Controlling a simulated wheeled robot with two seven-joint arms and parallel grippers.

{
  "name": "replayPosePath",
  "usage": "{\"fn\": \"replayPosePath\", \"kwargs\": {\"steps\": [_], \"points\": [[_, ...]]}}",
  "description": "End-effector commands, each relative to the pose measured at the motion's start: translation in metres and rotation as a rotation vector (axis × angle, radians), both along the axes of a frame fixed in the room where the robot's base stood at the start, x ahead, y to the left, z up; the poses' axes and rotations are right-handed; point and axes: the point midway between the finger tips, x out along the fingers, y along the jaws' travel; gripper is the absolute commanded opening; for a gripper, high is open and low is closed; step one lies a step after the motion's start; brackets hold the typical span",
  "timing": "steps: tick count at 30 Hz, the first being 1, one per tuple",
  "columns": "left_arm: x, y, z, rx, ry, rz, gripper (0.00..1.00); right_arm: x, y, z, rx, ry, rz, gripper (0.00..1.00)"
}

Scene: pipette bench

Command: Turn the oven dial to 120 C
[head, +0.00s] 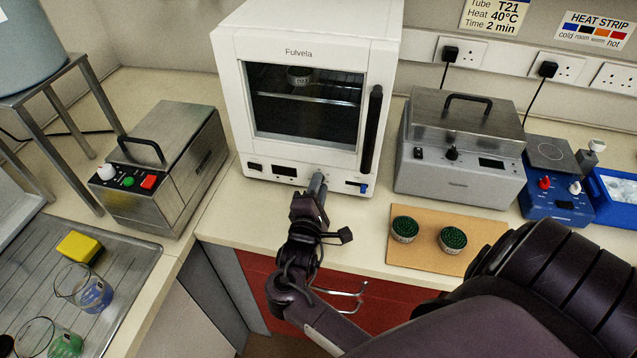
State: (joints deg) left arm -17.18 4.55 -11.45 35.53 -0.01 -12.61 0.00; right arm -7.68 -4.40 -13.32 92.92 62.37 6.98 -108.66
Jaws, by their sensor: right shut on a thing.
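The white oven (312,22) marked Fulvela stands at the back centre of the bench, its glass door shut. My right gripper (317,185) is at the lower front panel of the oven, shut on the oven dial (318,176). The fingers cover most of the dial, so its pointer and scale marks cannot be read. A small dark display (285,171) and a black switch are on the panel left of the dial. A blue catch (364,188) is to the right, below the black door handle (371,130). My left gripper is not in view.
A steel bath (165,165) stands left of the oven, a grey lidded bath (460,180) right of it. Two green-topped pots (405,229) sit on a tan mat (432,262) at the front. Beakers and a yellow sponge (78,247) are on the drainer.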

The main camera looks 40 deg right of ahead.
Motion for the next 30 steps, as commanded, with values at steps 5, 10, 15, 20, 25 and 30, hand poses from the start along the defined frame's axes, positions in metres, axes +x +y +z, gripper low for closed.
{"fn": "replayPosePath", "kwargs": {"steps": [5, 10, 15, 20, 25, 30], "points": [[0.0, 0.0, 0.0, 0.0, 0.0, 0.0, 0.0, -0.001, -0.001, -0.001, 0.006, -0.003, -0.003, 0.03], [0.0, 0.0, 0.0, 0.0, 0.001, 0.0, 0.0, -0.001, -0.001, -0.001, 0.005, -0.002, -0.003, 0.03], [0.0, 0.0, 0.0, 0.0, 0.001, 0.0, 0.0, -0.001, 0.0, -0.001, 0.004, -0.003, -0.002, 0.39], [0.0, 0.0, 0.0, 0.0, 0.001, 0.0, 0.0, -0.001, 0.0, -0.001, 0.004, -0.003, -0.001, 0.47], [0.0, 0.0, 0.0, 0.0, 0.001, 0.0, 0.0, -0.001, 0.0, -0.001, 0.005, -0.004, 0.0, 0.47], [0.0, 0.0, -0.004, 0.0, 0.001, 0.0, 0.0, -0.011, 0.013, -0.003, 0.005, -0.004, 0.001, 0.47]]}}
